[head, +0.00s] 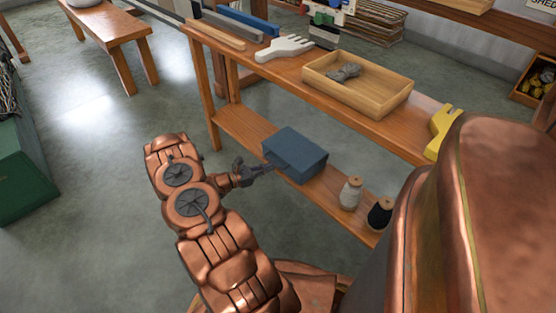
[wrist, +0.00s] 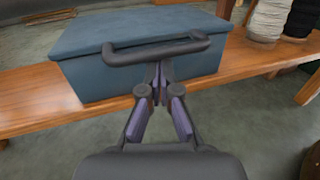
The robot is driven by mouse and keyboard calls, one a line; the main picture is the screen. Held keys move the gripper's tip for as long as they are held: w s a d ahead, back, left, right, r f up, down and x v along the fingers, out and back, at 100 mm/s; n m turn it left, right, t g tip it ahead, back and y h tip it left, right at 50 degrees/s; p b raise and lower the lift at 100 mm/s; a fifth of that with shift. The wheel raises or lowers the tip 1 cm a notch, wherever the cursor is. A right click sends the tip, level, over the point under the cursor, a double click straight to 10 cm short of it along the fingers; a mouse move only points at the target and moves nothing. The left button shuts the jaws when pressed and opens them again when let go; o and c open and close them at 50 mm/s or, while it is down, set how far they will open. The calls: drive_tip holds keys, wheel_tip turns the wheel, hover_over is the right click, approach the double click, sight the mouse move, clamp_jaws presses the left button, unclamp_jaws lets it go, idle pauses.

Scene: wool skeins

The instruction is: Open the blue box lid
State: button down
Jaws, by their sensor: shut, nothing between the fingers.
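The blue box (head: 295,155) stands on the lower shelf of the wooden bench in the head view. It also fills the upper part of the wrist view (wrist: 110,75). Its lid (wrist: 140,27) looks closed, and a dark bar handle (wrist: 156,50) sticks out from the lid's front edge. My gripper (wrist: 160,72) is shut and empty, with its fingertips at the handle's middle, just under or in front of the bar. Whether they touch the bar I cannot tell. In the head view my gripper (head: 262,170) points at the box's left front side.
A pale spool (head: 350,193) and a black spool (head: 380,214) stand right of the box on the lower shelf (head: 235,125). Above, the bench top holds a wooden tray (head: 330,90) with a grey skein. The floor (head: 100,200) in front is clear.

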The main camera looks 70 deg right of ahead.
wheel_tip(320, 180, up, 5)
drive_tip(key=p, duration=0.3)
drive_tip(key=shift+a+r, duration=0.1)
drive_tip(key=shift+r, duration=0.05)
idle(0.5)
drive_tip(key=shift+r, duration=0.15)
drive_tip(key=shift+s+d+r+p, duration=0.1)
drive_tip(key=shift+d+r+p, duration=0.1)
drive_tip(key=shift+r+p, duration=0.4)
drive_tip(key=shift+s+d+r+p, duration=0.15)
drive_tip(key=shift+d+r+p, duration=0.1)
drive_tip(key=shift+r, duration=0.65)
drive_tip(key=shift+s+d+r+p, duration=0.1)
drive_tip(key=shift+d+r+p, duration=0.1)
drive_tip(key=shift+r+p, duration=0.4)
drive_tip(key=shift+r, duration=0.2)
